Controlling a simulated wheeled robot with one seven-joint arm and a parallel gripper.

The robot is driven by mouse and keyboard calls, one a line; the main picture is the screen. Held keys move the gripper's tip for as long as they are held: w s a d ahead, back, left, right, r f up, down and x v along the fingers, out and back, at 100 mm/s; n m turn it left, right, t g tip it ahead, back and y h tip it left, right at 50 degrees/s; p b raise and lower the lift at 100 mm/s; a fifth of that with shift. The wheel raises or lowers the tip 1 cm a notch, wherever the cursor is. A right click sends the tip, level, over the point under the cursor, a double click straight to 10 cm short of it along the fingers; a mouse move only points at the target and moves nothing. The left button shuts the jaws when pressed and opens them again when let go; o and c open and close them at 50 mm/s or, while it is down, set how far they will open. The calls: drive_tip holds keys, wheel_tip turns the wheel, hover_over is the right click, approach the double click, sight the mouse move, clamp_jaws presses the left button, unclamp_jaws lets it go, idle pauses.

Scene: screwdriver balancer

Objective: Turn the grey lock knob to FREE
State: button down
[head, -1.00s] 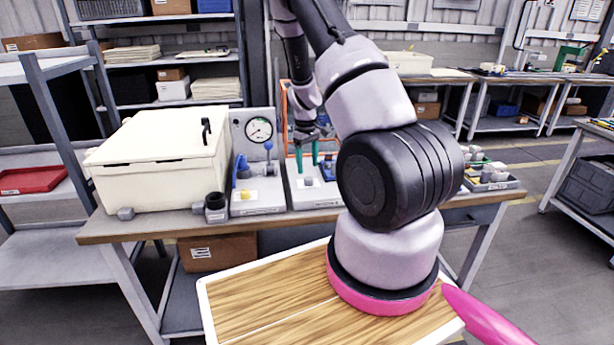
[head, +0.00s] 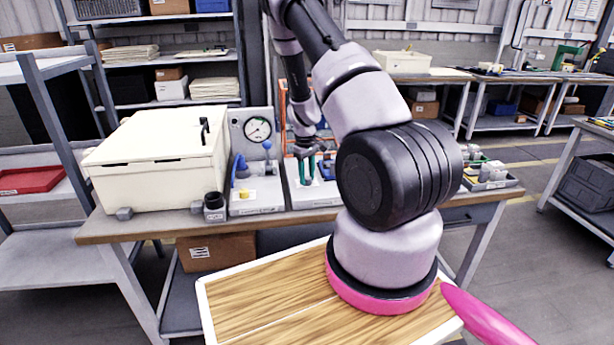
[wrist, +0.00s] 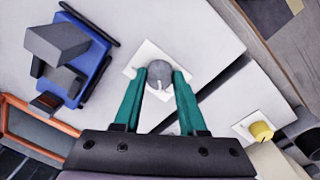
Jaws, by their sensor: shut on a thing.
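The grey lock knob (wrist: 160,72) sits on a small white plate (wrist: 146,56) on a pale panel in the wrist view. A light mark shows on its near side; I cannot read any FREE label. My gripper (wrist: 159,78) has its two green fingers on either side of the knob, shut on it. In the head view my gripper (head: 311,172) reaches down to the pale station on the bench, and the knob is too small to make out clearly there.
A blue holder with a grey block (wrist: 78,62) stands left of the knob in the wrist view. A yellow knob (wrist: 261,131) is at the lower right, and an orange frame (wrist: 38,130) at the lower left. A gauge panel (head: 240,130) and a cream box (head: 150,178) stand left on the bench.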

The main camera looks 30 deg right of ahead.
drive_tip(key=shift+m, duration=0.3)
drive_tip(key=m, duration=0.8)
drive_tip(key=shift+w+m, duration=0.1)
drive_tip(key=shift+m, duration=0.3)
drive_tip(key=m, duration=0.4)
drive_tip(key=shift+m+g, duration=0.3)
drive_tip(key=shift+m, duration=1.9)
drive_tip(key=shift+c, duration=2.3)
unclamp_jaws()
